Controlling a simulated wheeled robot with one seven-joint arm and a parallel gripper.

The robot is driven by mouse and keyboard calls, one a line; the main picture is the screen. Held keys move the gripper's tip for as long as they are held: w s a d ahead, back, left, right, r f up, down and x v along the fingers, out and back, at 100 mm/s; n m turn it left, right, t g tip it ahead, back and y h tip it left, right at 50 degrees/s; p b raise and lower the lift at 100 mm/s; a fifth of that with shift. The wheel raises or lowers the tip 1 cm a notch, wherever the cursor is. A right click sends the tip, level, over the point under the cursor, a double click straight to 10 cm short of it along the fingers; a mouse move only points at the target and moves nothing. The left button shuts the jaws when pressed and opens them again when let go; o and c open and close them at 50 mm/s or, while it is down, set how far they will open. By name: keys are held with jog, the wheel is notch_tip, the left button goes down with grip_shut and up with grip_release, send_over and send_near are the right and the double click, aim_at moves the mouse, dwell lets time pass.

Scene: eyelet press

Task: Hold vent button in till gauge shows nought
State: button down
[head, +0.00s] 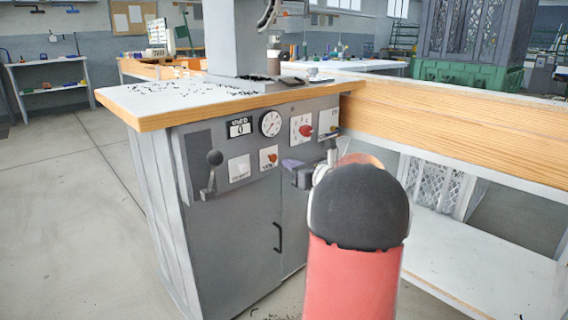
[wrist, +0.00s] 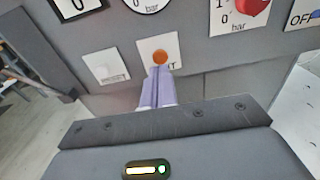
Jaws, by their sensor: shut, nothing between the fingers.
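The vent button (head: 272,157) is a small orange knob on a white plate on the grey press front. It also shows in the wrist view (wrist: 160,57), where the plate's lettering is partly hidden by my fingers. My gripper (head: 285,163) is shut and empty, with its pale purple fingers pointing at the panel. In the wrist view the fingertips (wrist: 159,72) lie just below the button's lower edge; whether they touch it I cannot tell. The round white gauge (head: 270,123) is above the button. Its needle is too small to read, and only its lower rim (wrist: 148,6) shows in the wrist view.
A red knob (head: 306,131) on a white plate is right of the gauge. A counter (head: 239,127) and a pale plate (head: 239,168) are to the left. The wooden bench edge (head: 230,107) overhangs the panel.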

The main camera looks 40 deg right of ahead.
jog(key=s, duration=0.7)
jog(key=shift+s+d, duration=0.3)
jog(key=shift+d, duration=0.05)
jog(key=shift+r, duration=0.1)
jog(key=s+a+n+g+y+p, duration=0.1)
jog(key=a+n+g+y+p, duration=0.2)
jog(key=a+n, duration=0.7)
jog(key=s+a+n+g+y+p, duration=0.1)
jog(key=s+a+n+g+y, duration=0.3)
jog(key=a, duration=1.2)
jog(key=s+a+f+n+g+h+p, duration=0.1)
jog(key=s+a+n+g+h+p, duration=0.1)
jog(key=s+a+n+h, duration=0.2)
jog(key=s+a+f+n+g+h+p, duration=0.1)
jog(key=s+a+n+g+h+p, duration=0.1)
jog(key=s+n, duration=0.8)
jog(key=a+n+g+h, duration=0.1)
jog(key=a+n+h, duration=0.1)
jog(key=n, duration=0.5)
jog(key=shift+s+a, duration=0.25)
jog(key=shift+a, duration=0.35)
